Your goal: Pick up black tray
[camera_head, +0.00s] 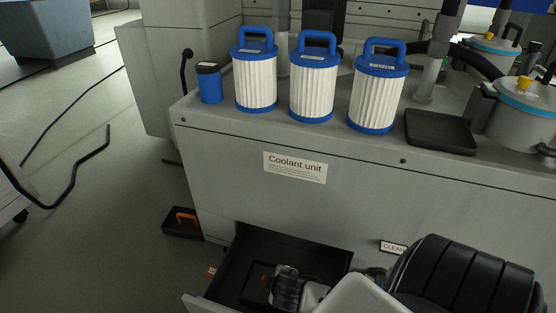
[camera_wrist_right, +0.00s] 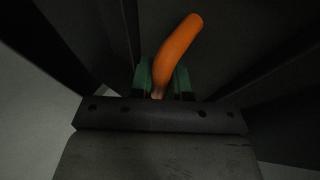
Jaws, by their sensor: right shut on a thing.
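A flat black tray (camera_head: 440,132) with a raised rim lies on top of the coolant unit, to the right of the filters. My right arm reaches down into an open dark drawer (camera_head: 237,254) at the unit's foot, and its fingertips are hidden in the head view. In the right wrist view my right gripper (camera_wrist_right: 163,80) has its green fingertips shut on an orange handle (camera_wrist_right: 179,48). What the handle belongs to is too dark to tell. My left gripper is not in view.
Several blue-and-white filters (camera_head: 313,84) and a blue can (camera_head: 209,85) stand on the coolant unit (camera_head: 220,150). A grey canister (camera_head: 525,115) is beside the tray. A dark box with an orange part (camera_head: 180,224) sits on the floor left of the drawer. Floor further left is mostly clear.

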